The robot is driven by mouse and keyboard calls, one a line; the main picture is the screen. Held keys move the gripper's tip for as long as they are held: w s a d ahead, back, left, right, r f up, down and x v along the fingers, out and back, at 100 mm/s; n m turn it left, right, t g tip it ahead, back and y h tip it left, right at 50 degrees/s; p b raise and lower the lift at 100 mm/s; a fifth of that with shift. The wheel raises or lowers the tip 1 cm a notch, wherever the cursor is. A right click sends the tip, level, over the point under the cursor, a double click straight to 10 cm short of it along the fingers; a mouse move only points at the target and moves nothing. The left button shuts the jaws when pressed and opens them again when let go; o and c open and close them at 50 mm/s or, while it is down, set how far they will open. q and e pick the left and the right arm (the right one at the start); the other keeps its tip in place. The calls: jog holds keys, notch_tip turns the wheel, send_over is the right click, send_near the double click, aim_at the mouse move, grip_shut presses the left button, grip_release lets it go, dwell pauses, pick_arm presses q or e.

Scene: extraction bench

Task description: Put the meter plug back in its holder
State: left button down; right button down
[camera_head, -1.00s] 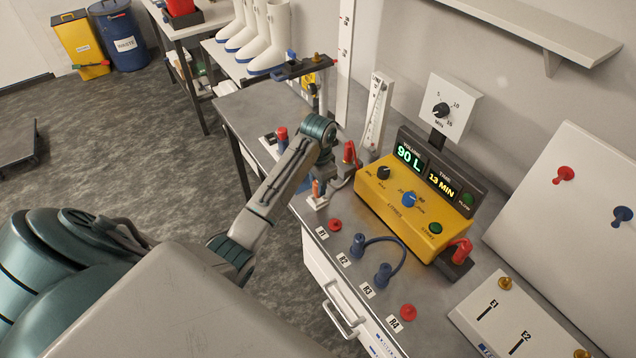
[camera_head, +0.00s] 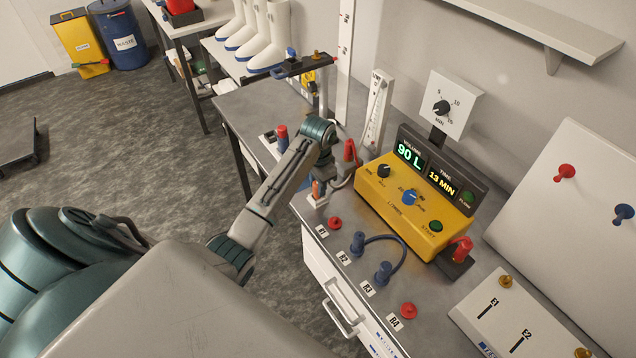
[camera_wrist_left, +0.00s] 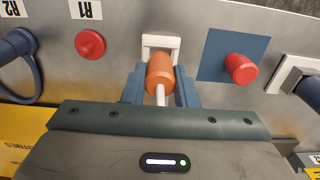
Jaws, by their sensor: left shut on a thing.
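The meter plug is an orange cylinder with a pale lead, seen in the left wrist view (camera_wrist_left: 160,70) and small in the head view (camera_head: 317,188). My left gripper (camera_wrist_left: 160,84) is shut on it, with a blue-grey finger on each side. The white holder (camera_wrist_left: 161,42) is at the plug's far end, near the bench edge; its white base also shows in the head view (camera_head: 316,202). The plug overlaps the holder, but I cannot tell whether it is fully seated. In the head view my left gripper (camera_head: 322,186) is partly hidden by its wrist.
A red knob on a blue square (camera_wrist_left: 241,68) stands to one side of the holder. A red socket plug (camera_wrist_left: 90,44) by R1 is on the other. The yellow meter box (camera_head: 415,205) and a blue looped lead (camera_head: 385,239) are close by.

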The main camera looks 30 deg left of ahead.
pick_arm(q)
jog(key=shift+f, duration=0.55)
jog(key=c, duration=1.1)
grip_release()
